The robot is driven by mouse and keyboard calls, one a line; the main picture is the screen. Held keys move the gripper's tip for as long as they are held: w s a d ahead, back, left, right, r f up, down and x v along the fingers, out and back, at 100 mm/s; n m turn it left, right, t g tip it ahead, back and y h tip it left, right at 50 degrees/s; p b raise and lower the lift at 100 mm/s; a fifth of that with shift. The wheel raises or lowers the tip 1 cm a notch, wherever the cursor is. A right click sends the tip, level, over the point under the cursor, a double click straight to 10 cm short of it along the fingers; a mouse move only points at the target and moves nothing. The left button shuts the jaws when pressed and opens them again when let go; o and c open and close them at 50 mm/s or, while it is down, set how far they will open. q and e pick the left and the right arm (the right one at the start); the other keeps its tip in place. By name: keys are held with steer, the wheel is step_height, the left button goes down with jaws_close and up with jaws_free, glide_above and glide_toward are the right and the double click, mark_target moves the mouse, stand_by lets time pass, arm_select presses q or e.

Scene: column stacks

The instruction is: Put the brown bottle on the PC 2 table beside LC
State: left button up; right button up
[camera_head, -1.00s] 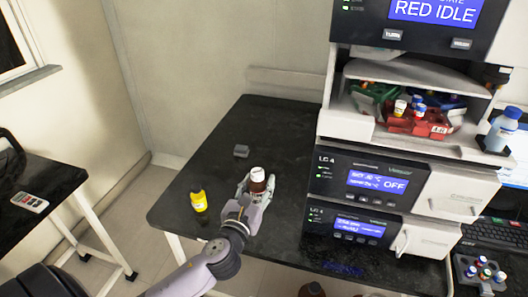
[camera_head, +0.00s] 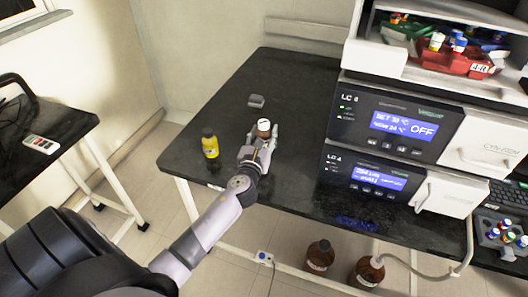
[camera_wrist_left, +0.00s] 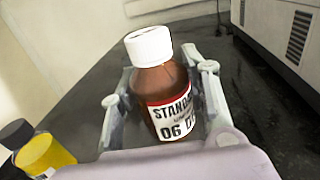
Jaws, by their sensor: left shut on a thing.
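The brown bottle (camera_wrist_left: 165,92) has a white cap and a white label with "STANDARD" partly readable and "06" on it. In the head view its white cap (camera_head: 264,125) shows above my left gripper (camera_head: 262,140). The left gripper, also in the left wrist view (camera_wrist_left: 168,110), is shut on the bottle with a finger on each side. The bottle is upright over the black table (camera_head: 225,100), left of the LC stack (camera_head: 340,130). I cannot tell whether its base touches the tabletop. My right gripper is not in view.
A yellow bottle with a black cap (camera_head: 210,145) stands left of my gripper. A small grey object (camera_head: 256,101) lies behind it. Brown bottles (camera_head: 320,256) stand under the table. A side table with a remote (camera_head: 41,144) is at left. The tabletop's back left is clear.

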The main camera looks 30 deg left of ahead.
arm_select(q)
steer(key=shift+f+b, duration=0.3)
steer(key=shift+f, duration=0.5)
step_height(320, 180, down, 4)
steer(key=shift+r+b, duration=0.1)
steer(key=shift+b, duration=1.15)
steer(key=o, duration=1.3)
steer(key=shift+c, duration=0.2)
